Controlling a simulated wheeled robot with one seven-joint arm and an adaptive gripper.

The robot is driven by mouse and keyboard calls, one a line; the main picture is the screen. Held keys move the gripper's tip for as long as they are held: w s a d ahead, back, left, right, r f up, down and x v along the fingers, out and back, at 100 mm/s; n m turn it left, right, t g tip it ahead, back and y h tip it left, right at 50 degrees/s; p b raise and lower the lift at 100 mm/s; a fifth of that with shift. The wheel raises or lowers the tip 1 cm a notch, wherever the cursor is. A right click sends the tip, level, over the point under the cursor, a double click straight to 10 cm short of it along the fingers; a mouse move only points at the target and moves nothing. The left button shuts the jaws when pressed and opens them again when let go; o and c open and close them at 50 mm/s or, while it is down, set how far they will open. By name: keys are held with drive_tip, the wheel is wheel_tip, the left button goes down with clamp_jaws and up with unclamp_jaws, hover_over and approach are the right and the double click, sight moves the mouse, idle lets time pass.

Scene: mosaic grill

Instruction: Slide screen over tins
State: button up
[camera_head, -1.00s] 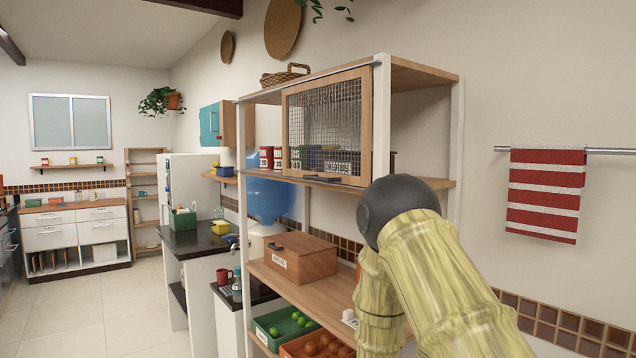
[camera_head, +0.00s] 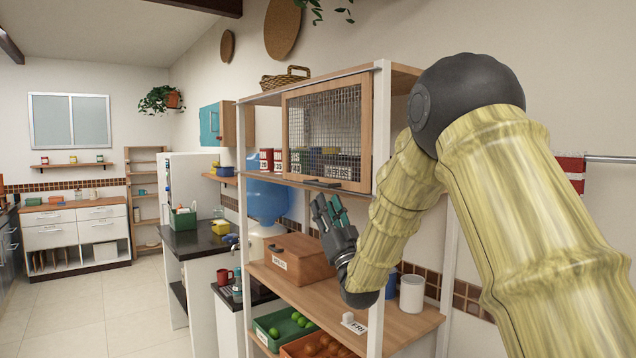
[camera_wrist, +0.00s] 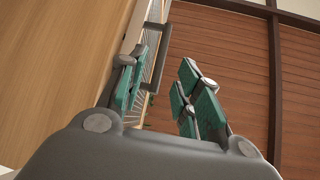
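The screen (camera_head: 326,112), wire mesh in a wooden frame, covers the right part of the upper shelf. Its dark bar handle (camera_head: 322,184) is at the frame's lower edge; it also shows in the wrist view (camera_wrist: 158,48). Red-and-white tins (camera_head: 266,160) stand uncovered left of the screen. Green tins (camera_head: 312,160) show behind the mesh. My gripper (camera_head: 329,208) is just below the handle, fingers pointing up. In the wrist view my gripper (camera_wrist: 160,82) is open, with the handle ahead of the gap between its fingers; I cannot tell whether they touch.
A wooden box (camera_head: 300,260) and a white canister (camera_head: 412,293) stand on the lower shelf (camera_head: 340,300). A white post (camera_head: 381,130) rises at the screen's right edge. A wicker basket (camera_head: 286,77) sits on top. The shelf front left of the screen is free.

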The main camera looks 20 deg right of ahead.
sight(317, 184)
drive_tip(key=p+x, duration=0.2)
drive_tip(key=x, duration=0.6)
drive_tip(key=shift+p, duration=0.3)
clamp_jaws()
